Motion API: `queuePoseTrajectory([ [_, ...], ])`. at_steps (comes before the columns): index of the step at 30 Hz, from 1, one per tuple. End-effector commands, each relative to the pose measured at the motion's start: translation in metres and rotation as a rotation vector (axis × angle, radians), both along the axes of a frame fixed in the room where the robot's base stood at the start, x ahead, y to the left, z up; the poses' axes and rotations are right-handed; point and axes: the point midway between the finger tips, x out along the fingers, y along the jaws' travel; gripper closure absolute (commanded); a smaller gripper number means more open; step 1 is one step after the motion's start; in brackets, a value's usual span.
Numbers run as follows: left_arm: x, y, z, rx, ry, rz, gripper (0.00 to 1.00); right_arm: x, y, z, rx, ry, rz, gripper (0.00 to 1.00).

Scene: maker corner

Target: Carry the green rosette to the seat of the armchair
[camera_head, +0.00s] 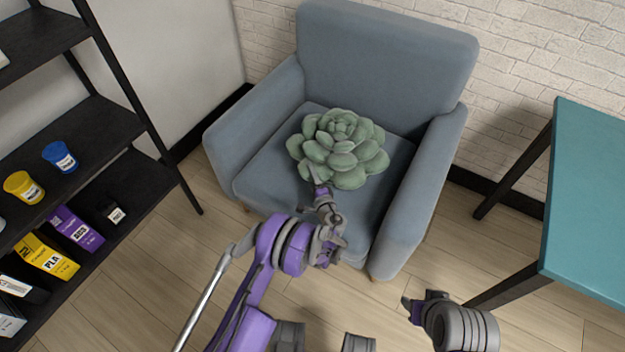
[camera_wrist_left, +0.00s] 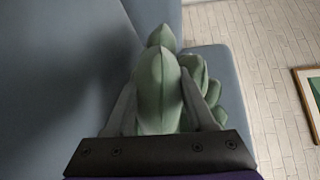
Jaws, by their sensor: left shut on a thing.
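The green rosette (camera_head: 342,150), a large succulent-like shape with thick pale green leaves, is over the seat (camera_head: 262,176) of the blue-grey armchair (camera_head: 385,50). I cannot tell whether its underside touches the seat. My left gripper (camera_head: 320,188) is at the rosette's front edge. In the left wrist view the two fingers (camera_wrist_left: 160,105) are shut on a leaf of the rosette (camera_wrist_left: 158,80), with more leaves behind and to the right. My right gripper (camera_head: 412,306) is low, in front of the armchair and away from the rosette. Its jaws are too small to read.
A black shelf (camera_head: 130,180) with jars and boxes stands at the left. A teal table (camera_head: 590,200) stands at the right. The armchair's two armrests flank the seat. Wooden floor (camera_head: 150,280) is clear in front of the shelf.

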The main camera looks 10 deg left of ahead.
Motion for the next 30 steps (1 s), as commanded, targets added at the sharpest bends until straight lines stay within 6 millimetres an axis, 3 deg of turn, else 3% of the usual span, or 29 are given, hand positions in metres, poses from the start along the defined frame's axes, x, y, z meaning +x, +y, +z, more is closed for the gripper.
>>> queuePoseTrajectory([
  [10, 0.000, 0.000, -0.038, 0.000, -0.001, 0.000, 1.00, 0.000, 0.000, -0.009, 0.000, 0.003, 0.000, 0.50],
  [21, 0.000, 0.000, -0.042, -0.001, 0.000, 0.000, 1.00, 0.001, 0.000, -0.012, 0.000, 0.004, 0.000, 0.50],
  [22, -0.001, 0.000, -0.042, 0.000, 0.000, 0.000, 0.40, 0.001, 0.000, -0.011, 0.000, 0.004, 0.000, 0.50],
  [26, 0.000, 0.000, -0.041, 0.000, 0.000, 0.000, 0.17, 0.001, 0.000, -0.011, 0.000, 0.004, 0.000, 0.50],
  [30, 0.000, 0.000, -0.041, 0.000, 0.000, 0.000, 0.15, 0.001, 0.000, -0.011, 0.000, 0.004, 0.000, 0.50],
])
